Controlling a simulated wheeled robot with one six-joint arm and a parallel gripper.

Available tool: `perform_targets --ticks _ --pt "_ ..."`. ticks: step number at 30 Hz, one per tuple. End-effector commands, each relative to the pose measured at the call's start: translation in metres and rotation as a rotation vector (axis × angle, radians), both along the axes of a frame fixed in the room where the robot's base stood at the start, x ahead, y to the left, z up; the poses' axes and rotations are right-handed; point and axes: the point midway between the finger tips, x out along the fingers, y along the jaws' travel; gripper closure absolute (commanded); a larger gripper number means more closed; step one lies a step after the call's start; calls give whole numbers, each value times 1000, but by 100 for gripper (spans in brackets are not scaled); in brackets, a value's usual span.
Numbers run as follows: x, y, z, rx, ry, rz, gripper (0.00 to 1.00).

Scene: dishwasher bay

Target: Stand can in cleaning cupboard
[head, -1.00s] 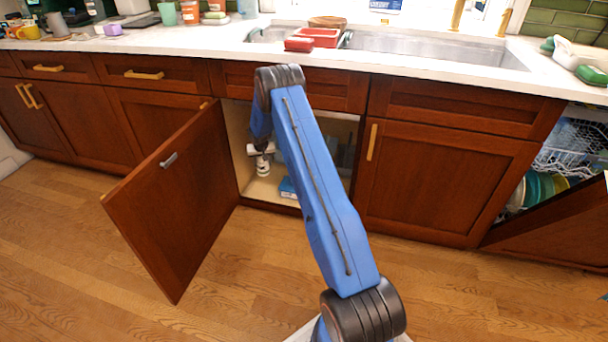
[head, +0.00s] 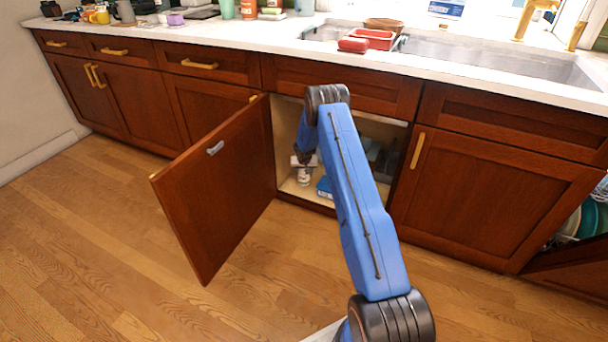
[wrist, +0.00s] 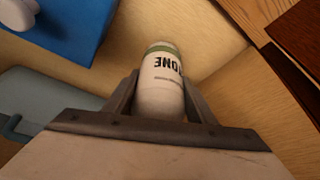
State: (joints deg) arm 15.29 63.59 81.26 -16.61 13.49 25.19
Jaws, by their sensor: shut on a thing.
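The can (wrist: 160,85) is white with a green band and dark lettering. My gripper (wrist: 160,95) is shut around it, one finger on each side. In the head view the can (head: 304,177) is inside the open cupboard (head: 292,187) under the sink, near its left side and low by the cupboard floor. The can looks upright in the head view. I cannot tell whether its base touches the floor. My gripper (head: 303,162) shows just above it, partly hidden by my arm.
The cupboard door (head: 218,190) stands open on the left. A blue box (head: 324,187) lies to the right of the can, and it shows in the wrist view (wrist: 72,28). A grey-blue item (wrist: 45,95) is also close by. Darker items stand deeper on the right.

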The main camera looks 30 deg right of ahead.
Motion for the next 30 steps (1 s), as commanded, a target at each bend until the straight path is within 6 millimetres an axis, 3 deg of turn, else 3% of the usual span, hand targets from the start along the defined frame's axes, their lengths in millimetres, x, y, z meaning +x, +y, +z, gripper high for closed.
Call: perform_targets --ticks 7,8,10,22,30 --pt "0 0 -1 0 0 0 80" --pt "0 0 -2 0 0 0 47" --pt "0 0 -2 0 0 0 31" --pt "-1 0 3 0 0 1 31" --pt "-12 6 37 -1 -2 0 31"
